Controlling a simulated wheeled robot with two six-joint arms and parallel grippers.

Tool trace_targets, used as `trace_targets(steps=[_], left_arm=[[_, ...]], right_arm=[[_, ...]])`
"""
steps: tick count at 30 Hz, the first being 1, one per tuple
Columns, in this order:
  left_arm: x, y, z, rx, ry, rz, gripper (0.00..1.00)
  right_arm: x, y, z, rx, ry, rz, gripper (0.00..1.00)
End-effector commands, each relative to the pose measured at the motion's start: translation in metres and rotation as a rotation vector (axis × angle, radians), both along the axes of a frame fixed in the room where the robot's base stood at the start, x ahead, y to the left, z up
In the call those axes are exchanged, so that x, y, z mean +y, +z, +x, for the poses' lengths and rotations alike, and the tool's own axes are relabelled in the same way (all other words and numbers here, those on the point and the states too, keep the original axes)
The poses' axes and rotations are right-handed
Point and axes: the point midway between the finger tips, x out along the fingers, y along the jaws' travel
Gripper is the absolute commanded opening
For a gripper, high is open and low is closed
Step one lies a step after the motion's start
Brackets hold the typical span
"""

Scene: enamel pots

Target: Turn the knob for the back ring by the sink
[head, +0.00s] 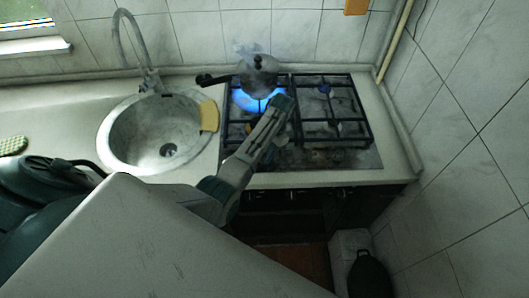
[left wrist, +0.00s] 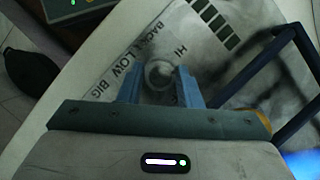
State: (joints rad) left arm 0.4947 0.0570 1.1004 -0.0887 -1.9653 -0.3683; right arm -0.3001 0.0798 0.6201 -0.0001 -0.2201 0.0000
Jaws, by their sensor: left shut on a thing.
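In the left wrist view, a round pale grey knob (left wrist: 160,74) sits on the hob's front strip. Printed marks beside it read BACK, LOW, BIG and HI. My left gripper (left wrist: 161,86) is shut on the knob, with one blue-grey finger on each side. In the head view my left arm reaches over the front of the hob (head: 369,160), and the knob and fingertips are hard to make out there. The back ring on the sink side burns with a blue flame (head: 246,100) under a lidded pot (head: 259,76). My right gripper is not in view.
The round sink (head: 115,145) lies left of the hob, with a yellow cloth (head: 209,115) on its rim. Black grates (head: 352,112) cover the hob close to my gripper. The pot's black handle points left. A tiled wall (head: 450,120) bounds the right side.

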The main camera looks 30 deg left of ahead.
Motion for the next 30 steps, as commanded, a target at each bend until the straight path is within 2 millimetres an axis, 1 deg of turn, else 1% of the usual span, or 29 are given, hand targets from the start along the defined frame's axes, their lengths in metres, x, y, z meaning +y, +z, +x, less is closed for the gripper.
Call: trace_targets(steps=[21, 30], left_arm=[[-0.0041, 0.0002, -0.0025, -0.002, -0.679, 0.0, 0.09], [-0.0041, 0.0004, -0.0038, -0.002, -0.922, 0.001, 0.09]], right_arm=[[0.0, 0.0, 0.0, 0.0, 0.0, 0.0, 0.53], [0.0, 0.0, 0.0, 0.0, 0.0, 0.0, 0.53]])
